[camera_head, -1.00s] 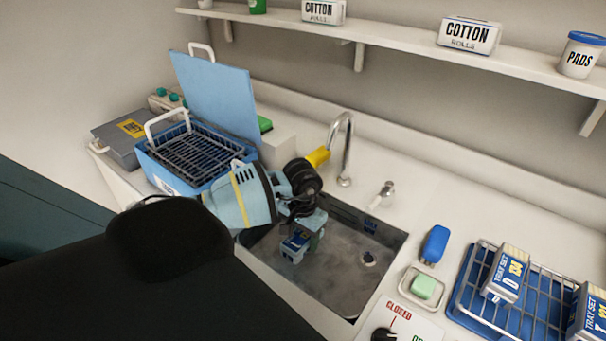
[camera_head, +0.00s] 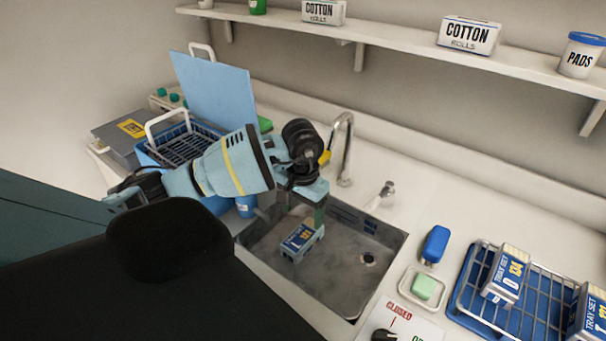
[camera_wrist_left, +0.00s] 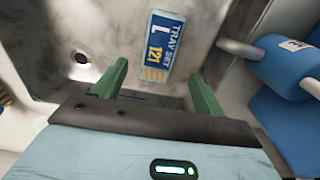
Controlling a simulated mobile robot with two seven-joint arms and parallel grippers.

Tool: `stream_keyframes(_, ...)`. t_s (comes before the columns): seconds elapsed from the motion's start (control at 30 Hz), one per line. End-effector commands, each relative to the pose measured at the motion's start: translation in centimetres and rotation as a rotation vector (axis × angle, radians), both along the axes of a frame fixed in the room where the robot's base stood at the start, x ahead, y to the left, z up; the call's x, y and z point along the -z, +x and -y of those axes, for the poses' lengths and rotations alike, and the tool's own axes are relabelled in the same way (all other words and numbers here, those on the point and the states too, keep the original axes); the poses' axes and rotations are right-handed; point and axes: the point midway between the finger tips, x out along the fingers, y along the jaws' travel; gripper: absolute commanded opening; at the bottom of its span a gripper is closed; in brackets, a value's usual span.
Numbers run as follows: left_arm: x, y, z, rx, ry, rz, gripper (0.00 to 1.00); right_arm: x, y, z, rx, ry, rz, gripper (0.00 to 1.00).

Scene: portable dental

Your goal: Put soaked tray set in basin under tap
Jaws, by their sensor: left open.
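The tray set (camera_head: 300,243), a small grey box with a blue label, rests on the floor of the metal basin (camera_head: 335,285), left of the drain. In the left wrist view its label (camera_wrist_left: 162,45) reads "TRAY SET L 121". My left gripper (camera_head: 307,208) is open and empty above the basin, just above and behind the tray set and apart from it. Its green fingers (camera_wrist_left: 158,72) are spread wide in the wrist view. The curved tap (camera_head: 346,150) stands at the basin's back edge. My right gripper is not in view.
A blue soaking tub (camera_head: 165,179) with a dark basket and raised lid stands left of the basin. A rack (camera_head: 540,305) with other tray sets is at the right. Soap (camera_head: 423,287) and a blue item (camera_head: 436,244) lie between. A shelf (camera_head: 400,41) runs above.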

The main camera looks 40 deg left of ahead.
Motion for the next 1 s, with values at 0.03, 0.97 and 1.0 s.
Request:
stream_keyframes(0.03, -0.8, 0.1, 0.0, 0.0, 0.0, 0.001, 0.72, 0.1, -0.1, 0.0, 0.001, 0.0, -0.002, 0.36)
stream_keyframes(0.97, -2.9, 0.0, 0.0, 0.0, -0.001, -0.001, 0.72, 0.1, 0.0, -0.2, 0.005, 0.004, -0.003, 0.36)
stream_keyframes(1.0, -2.9, 0.0, 0.0, 0.0, -0.001, -0.001, 0.72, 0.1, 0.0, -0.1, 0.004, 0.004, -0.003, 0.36)
